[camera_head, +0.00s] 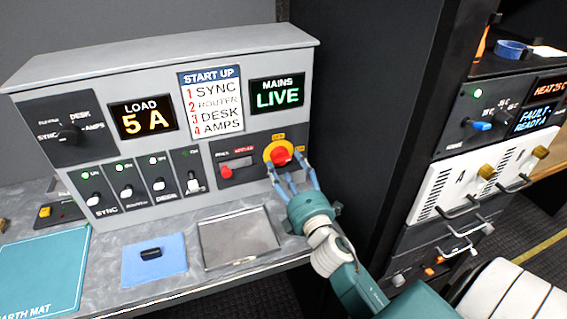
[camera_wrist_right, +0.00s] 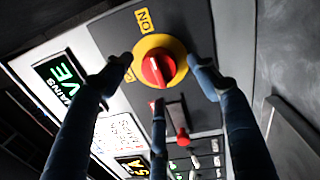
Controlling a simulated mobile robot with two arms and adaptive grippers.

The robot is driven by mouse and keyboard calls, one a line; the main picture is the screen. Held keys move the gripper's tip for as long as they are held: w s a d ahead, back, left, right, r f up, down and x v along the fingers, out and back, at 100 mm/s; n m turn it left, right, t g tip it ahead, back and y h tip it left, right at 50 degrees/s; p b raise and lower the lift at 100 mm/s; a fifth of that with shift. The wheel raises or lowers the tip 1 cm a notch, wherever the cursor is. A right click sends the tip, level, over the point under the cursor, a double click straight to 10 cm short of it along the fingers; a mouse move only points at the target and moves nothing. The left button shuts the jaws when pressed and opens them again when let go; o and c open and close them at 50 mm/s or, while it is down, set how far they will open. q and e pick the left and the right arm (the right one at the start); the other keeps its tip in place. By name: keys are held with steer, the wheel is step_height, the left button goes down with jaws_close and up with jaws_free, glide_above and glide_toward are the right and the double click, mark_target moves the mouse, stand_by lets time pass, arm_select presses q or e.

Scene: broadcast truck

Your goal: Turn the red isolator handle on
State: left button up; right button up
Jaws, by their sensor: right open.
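The red isolator handle (camera_head: 281,156) sits on a round yellow plate on the right part of the grey console's front. It also shows in the right wrist view (camera_wrist_right: 156,70), where an "ON" label (camera_wrist_right: 143,20) is readable beside the plate. A second label is partly hidden by a finger. My right gripper (camera_head: 287,171) is open just in front of the handle. In the right wrist view its blue fingers spread around the handle, with no clear contact. Which label the handle points to, I cannot tell surely. My left gripper is not in view.
A smaller red lever (camera_head: 237,167) is left of the handle. The "MAINS LIVE" display (camera_head: 277,94) is above, and several toggle switches are further left. A dark rack (camera_head: 400,130) stands to the right.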

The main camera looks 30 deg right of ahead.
steer(key=v, duration=0.9)
